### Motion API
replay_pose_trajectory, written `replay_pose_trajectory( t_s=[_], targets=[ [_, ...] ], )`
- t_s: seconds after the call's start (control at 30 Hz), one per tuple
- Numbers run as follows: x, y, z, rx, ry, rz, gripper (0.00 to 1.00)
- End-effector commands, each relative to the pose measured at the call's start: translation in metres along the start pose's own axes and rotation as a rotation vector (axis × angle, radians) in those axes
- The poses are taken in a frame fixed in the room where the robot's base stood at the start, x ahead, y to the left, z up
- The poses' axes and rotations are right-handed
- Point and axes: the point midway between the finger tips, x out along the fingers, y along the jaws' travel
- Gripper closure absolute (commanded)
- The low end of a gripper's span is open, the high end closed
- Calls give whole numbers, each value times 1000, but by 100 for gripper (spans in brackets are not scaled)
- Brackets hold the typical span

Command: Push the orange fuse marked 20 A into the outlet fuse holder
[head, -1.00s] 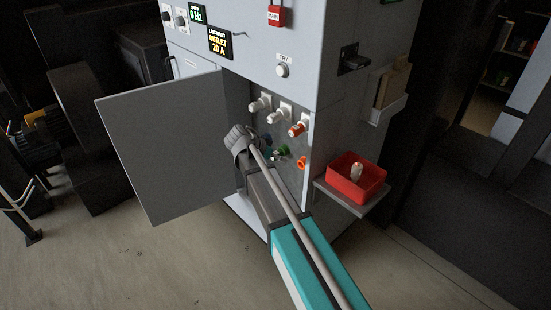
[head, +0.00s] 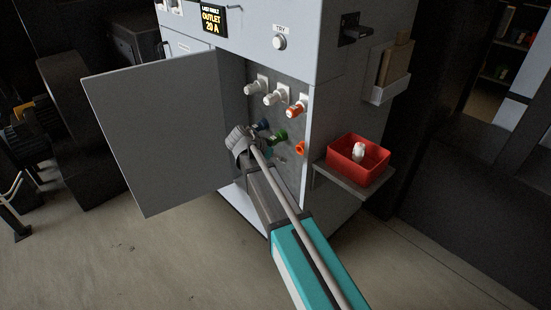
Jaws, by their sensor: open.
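In the head view, an orange fuse-like piece (head: 300,148) sits low at the right of the open cabinet's inner panel. Above it is a row of white holders (head: 273,98); the rightmost one (head: 296,110) has an orange part. Any 20 A mark on the orange pieces is too small to read, and I cannot tell which holder is the outlet one. My gripper (head: 240,140) is open by the cabinet opening, left of the orange pieces and below the left holder. Its fingertips are partly hidden and I see nothing held in it.
A blue piece (head: 263,124) and a green piece (head: 279,136) sit beside my gripper. The grey door (head: 150,130) stands open at left. A red bin (head: 373,168) holding a white piece (head: 358,151) sits on a side shelf.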

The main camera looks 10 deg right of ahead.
Motion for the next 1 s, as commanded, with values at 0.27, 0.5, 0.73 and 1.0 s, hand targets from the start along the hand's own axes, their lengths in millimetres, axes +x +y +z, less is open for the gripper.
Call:
replay_pose_trajectory(
  t_s=[0.27, 0.5, 0.73, 1.0],
  targets=[
    [16, -4, 12, 4, 0, -5, 15],
    [19, -5, 14, 5, 1, -6, 15],
    [18, -5, 14, 5, 1, -6, 15],
    [18, -5, 14, 5, 1, -6, 15]
  ],
)
